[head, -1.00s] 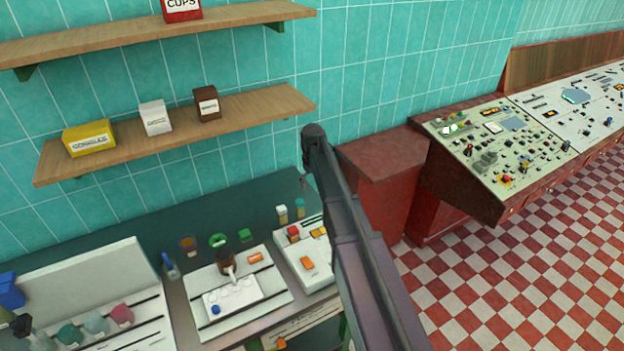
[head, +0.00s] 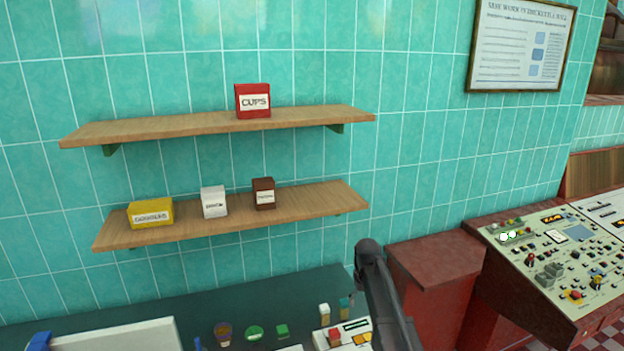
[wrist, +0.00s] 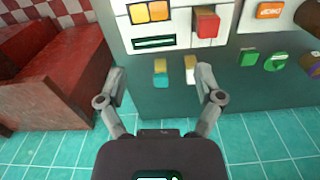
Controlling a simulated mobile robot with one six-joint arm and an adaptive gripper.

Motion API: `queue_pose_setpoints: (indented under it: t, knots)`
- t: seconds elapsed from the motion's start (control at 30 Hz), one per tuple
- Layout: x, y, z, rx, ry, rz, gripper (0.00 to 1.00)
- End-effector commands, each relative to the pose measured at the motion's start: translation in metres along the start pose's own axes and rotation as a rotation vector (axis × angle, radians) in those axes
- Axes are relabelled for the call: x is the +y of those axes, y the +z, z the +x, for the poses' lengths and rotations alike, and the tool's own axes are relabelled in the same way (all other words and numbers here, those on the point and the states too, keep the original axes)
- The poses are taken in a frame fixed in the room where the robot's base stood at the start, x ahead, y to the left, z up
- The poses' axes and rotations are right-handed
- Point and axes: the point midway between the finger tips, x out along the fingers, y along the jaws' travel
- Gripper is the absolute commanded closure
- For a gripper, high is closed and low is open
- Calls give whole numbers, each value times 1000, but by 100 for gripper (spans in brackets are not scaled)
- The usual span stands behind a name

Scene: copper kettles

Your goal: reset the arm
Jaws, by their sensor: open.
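My arm (head: 385,300) rises from the bottom edge of the head view, right of the middle, in front of the bench's right end. Its gripper end does not show in that view. In the wrist view my gripper (wrist: 161,80) has its two fingers spread wide apart with nothing held between them. Beyond the fingertips are two small two-coloured vials, one white and yellow (wrist: 190,68) and one teal and yellow (wrist: 160,70), standing on the dark green bench (wrist: 240,95). The fingers appear apart from them.
A white panel (wrist: 165,28) with yellow tiles and a red block (wrist: 205,24) lies past the vials. Two wooden shelves (head: 335,196) (head: 310,118) hold labelled boxes on the tiled wall. A red cabinet (head: 435,262) and a control console (head: 555,255) stand at right.

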Motion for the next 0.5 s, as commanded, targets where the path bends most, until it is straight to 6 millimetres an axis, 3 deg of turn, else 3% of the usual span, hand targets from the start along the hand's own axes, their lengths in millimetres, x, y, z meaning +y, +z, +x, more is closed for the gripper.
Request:
queue_pose_setpoints:
  t: [0.03, 0.5]
  knots:
    - [-6, 25, 10, 0, 0, 15, 15]
    - [-42, 172, 56, 0, 1, 179, 15]
